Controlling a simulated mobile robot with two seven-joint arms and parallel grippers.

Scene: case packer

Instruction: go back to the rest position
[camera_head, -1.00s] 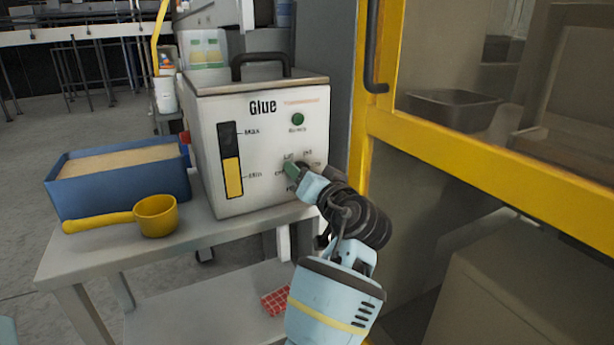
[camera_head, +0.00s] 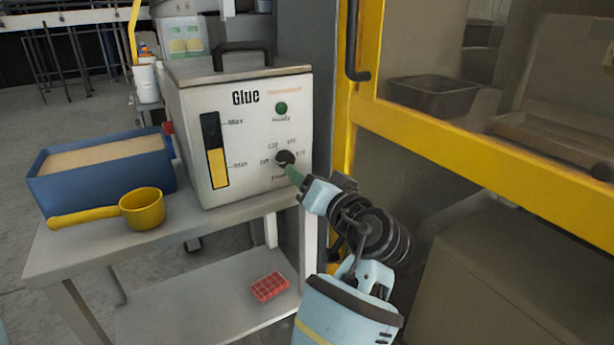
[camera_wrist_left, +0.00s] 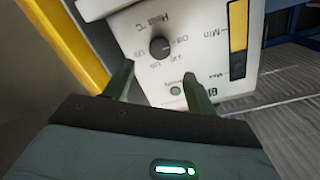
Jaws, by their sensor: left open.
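My left gripper (camera_head: 295,174) is in front of the glue machine (camera_head: 235,195), just below and right of its black dial (camera_head: 285,159). In the left wrist view the two green fingers of the gripper (camera_wrist_left: 157,85) stand apart with nothing between them. The dial (camera_wrist_left: 159,48) shows beyond the fingertips on the machine's front panel, clear of both fingers. My right gripper is not in either view.
The machine stands on a grey table (camera_head: 75,262) with a blue bin (camera_head: 105,170) and a yellow scoop (camera_head: 142,208). A red item (camera_head: 270,287) lies on the lower shelf. A yellow frame (camera_head: 440,150) with a glass panel is close on the right.

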